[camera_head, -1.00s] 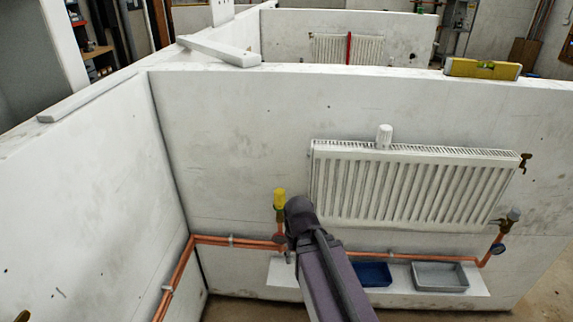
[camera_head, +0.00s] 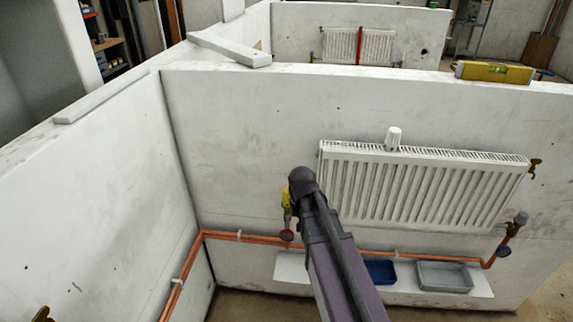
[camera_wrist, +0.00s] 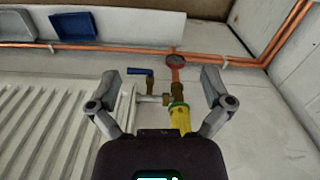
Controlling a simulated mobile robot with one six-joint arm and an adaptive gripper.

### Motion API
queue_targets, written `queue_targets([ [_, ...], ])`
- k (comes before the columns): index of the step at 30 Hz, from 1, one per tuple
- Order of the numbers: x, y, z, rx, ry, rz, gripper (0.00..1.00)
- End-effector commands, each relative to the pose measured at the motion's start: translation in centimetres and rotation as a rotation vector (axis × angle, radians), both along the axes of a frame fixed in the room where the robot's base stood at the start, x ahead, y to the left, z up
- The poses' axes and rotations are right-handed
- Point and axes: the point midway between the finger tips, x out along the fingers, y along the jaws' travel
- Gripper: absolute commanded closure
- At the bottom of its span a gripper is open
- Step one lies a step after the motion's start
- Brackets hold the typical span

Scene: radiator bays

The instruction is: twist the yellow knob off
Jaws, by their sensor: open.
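The yellow knob (camera_wrist: 180,118) sits on a brass valve (camera_wrist: 178,92) in the wrist view, right of the picture's middle. In the head view the yellow knob (camera_head: 286,198) stands upright on the pipe at the wall, partly hidden by my arm. My gripper (camera_wrist: 160,85) is open, with its two fingers spread to either side of the knob. The knob lies closer to the right finger, and touches neither as far as I can see. The knob's lower end in the wrist view is cut off by the gripper body. My fingers do not show in the head view.
A white radiator (camera_head: 420,188) hangs right of the knob. A blue-handled valve (camera_wrist: 140,72) and a round red gauge (camera_wrist: 175,60) are close to the knob. Copper pipes (camera_head: 240,237) run along the wall. A shelf below holds a blue tray (camera_head: 380,271) and a grey tray (camera_head: 445,276).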

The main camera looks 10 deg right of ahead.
Motion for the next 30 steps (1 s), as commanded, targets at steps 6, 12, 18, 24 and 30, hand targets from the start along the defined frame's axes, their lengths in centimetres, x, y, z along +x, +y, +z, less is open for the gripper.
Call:
queue_targets([
  [6,10.0,0.1,4.2,0.0,0.0,-0.167,0.0],
  [12,16.5,0.2,6.5,0.001,0.0,-0.3,0.0],
  [18,19.6,0.3,7.4,0.001,0.0,-0.373,0.0],
  [24,19.9,0.3,7.4,0.001,0.0,-0.388,0.0],
  [30,19.9,0.4,7.4,0.001,0.0,-0.386,0.0],
])
